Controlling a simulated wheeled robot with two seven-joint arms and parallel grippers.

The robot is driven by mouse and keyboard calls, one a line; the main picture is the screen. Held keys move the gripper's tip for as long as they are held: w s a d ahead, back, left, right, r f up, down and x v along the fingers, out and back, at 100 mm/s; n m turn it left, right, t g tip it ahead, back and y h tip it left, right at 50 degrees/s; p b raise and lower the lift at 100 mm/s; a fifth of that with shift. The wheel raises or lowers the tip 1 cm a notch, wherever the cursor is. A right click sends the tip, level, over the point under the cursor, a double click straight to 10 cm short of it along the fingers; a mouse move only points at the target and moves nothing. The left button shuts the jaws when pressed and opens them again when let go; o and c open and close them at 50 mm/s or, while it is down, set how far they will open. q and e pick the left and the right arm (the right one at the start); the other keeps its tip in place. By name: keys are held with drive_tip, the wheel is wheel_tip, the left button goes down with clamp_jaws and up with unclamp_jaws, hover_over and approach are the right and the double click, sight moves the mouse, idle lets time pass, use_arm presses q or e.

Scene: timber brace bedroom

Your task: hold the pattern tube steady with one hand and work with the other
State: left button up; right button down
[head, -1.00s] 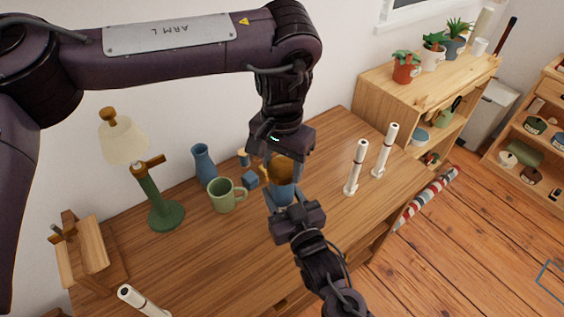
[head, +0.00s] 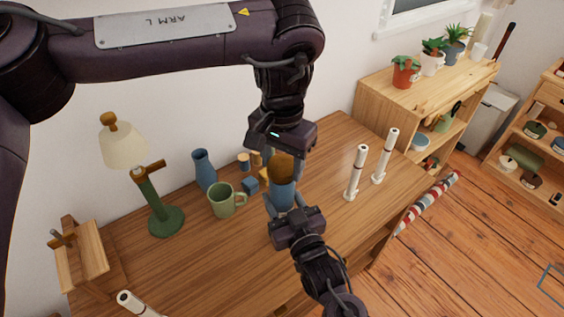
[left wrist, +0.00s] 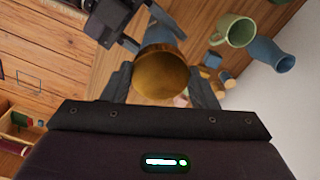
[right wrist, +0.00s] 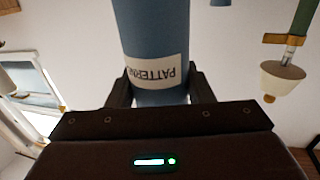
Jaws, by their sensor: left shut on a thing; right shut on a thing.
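The blue pattern tube (head: 283,193) stands upright above the desk, with a brown cap (head: 281,166) on its top end. My left gripper (head: 284,168) comes down from above and is shut on the cap, which also shows between its fingers in the left wrist view (left wrist: 161,76). My right gripper (head: 285,212) is lower down and is shut on the tube's body. In the right wrist view the tube (right wrist: 150,40) fills the space between the fingers, with a pale label (right wrist: 157,72) reading PATTERN. The tube's lower end is hidden in the head view.
A green mug (head: 222,201), a blue vase (head: 203,170), a small blue block (head: 250,185) and a green lamp (head: 160,219) stand left of the tube on the wooden desk (head: 213,258). Two white cylinders (head: 356,174) (head: 384,158) stand to the right. A wooden stand (head: 84,257) is far left.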

sight(282, 165)
use_arm(q)
wheel_tip(282, 165, up, 3)
drive_tip(key=shift+r, duration=0.5)
use_arm(e)
drive_tip(key=c, duration=0.6)
unclamp_jaws()
